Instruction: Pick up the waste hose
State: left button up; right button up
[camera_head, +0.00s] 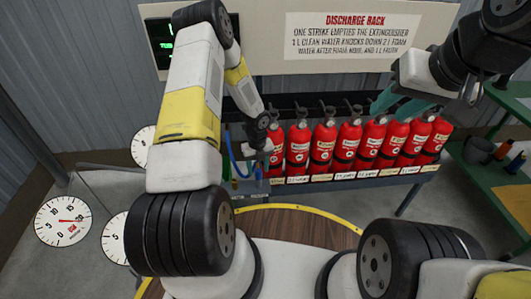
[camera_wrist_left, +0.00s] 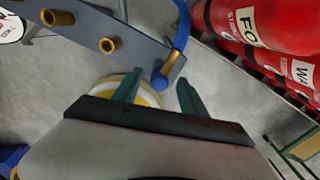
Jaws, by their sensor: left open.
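A blue hose (camera_head: 232,158) hangs at the left end of the extinguisher rack; I cannot read a label on it. In the left wrist view the blue hose (camera_wrist_left: 181,28) runs down past a brass fitting, and its rounded blue end lies between the green fingertips in the picture. My left gripper (camera_wrist_left: 158,79) is open; I cannot tell whether either finger touches the hose. In the head view the left gripper (camera_head: 262,158) is small and partly hidden beside the hose. My right gripper (camera_head: 399,104) is open, its green fingers apart in front of the right-hand extinguishers.
Several red extinguishers (camera_head: 323,146) stand in a row right of the hose. A grey panel (camera_wrist_left: 75,29) with brass fittings is close to my left gripper. A green bench (camera_head: 490,182) with cups stands at right. Round gauges (camera_head: 62,221) are at left.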

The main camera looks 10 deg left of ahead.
pick_arm(q)
jog(key=shift+f, duration=1.5)
grip_shut()
jog(key=shift+r, duration=0.1)
